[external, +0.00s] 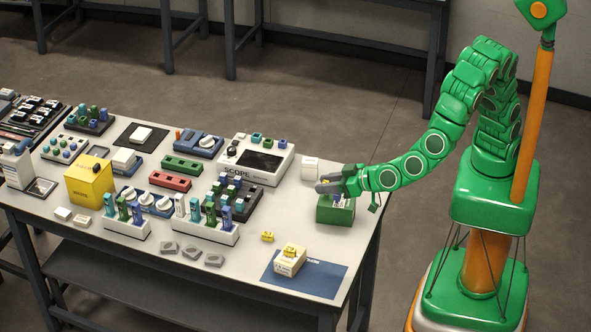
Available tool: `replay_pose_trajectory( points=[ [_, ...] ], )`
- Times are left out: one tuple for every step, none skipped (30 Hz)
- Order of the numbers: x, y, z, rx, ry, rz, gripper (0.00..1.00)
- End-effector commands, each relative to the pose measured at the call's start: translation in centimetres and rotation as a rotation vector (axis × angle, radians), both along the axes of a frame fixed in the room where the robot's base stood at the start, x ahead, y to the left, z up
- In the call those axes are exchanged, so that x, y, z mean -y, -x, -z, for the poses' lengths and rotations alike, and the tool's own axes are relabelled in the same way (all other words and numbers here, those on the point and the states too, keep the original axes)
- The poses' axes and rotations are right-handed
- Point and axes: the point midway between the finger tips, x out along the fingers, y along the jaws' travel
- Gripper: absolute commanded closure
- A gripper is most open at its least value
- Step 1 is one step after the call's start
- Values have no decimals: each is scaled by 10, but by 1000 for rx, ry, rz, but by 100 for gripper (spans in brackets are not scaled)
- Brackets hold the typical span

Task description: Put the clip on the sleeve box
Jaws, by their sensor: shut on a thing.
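My gripper (330,187) is at the table's right end, just above a green box (335,212). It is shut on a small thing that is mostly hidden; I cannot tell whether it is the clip. A small pale and bluish patch shows between the gripper and the green box. A cream box (287,265) stands on a blue mat (325,279) at the front right, with a small yellow clip-like piece (291,252) on top. A similar yellow piece (267,236) lies on the table behind it. I cannot read which box is the sleeve box.
A white scope unit (257,160) stands behind and left of my gripper, with a small white box (310,168) nearer. Racks with coloured parts (205,230) and a yellow box (90,182) fill the left. The table is clear between the green box and the mat.

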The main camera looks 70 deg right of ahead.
Motion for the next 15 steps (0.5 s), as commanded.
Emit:
replay_pose_trajectory(
  points=[
    [7, -6, 0, 1, 1, 9, 100],
    [10, -9, 0, 1, 0, 15, 100],
    [16, -14, 0, 1, 0, 23, 100],
    [20, -18, 0, 0, -1, 31, 100],
    [25, -21, 0, 1, -2, 37, 100],
    [32, -27, 0, 2, -3, 48, 100],
    [37, -32, -1, 3, -3, 55, 100],
    [43, -36, -1, 5, -3, 65, 100],
    [52, -43, -1, 6, -3, 76, 100],
    [58, -47, -1, 6, -4, 87, 100],
    [65, -52, -1, 6, -6, 96, 100],
    [73, -58, -2, 6, -5, 108, 100],
    [80, -62, -2, 6, -5, 117, 100],
    [86, -66, -2, 6, -5, 127, 100],
    [95, -71, -1, 4, -7, 139, 100]
  ],
)
